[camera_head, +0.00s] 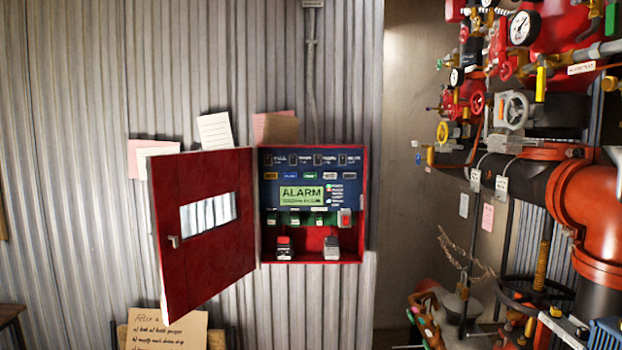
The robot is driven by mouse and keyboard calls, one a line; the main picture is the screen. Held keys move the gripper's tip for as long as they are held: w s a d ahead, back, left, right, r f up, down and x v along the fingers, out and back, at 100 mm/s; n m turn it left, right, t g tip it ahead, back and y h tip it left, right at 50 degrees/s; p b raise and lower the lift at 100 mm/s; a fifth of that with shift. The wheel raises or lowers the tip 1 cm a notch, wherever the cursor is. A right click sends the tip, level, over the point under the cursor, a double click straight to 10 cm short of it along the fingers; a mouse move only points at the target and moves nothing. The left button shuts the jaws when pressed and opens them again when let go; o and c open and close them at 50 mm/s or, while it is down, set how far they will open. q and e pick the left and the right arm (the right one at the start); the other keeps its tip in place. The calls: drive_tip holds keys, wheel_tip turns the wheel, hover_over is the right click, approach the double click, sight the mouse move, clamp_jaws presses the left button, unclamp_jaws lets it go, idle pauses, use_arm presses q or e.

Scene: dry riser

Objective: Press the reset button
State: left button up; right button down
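A red alarm box (364,200) is mounted on the corrugated wall. Its red door (205,265) with a small window stands open to the left. Inside is a blue panel (270,160) with a green display (301,196) reading ALARM. Below the display is a row of small green-backed controls (295,219), with a red button (344,218) at its right end. The labels are too small to tell which one is the reset button. Two small dark-and-light blocks (284,247) sit at the bottom of the box. Neither of my grippers is in view.
Red and black pipes (585,205) with gauges and valve wheels (511,109) crowd the right side. Papers (215,131) stick out above the door, and a handwritten cardboard sign (168,330) stands below. The space before the open box looks clear.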

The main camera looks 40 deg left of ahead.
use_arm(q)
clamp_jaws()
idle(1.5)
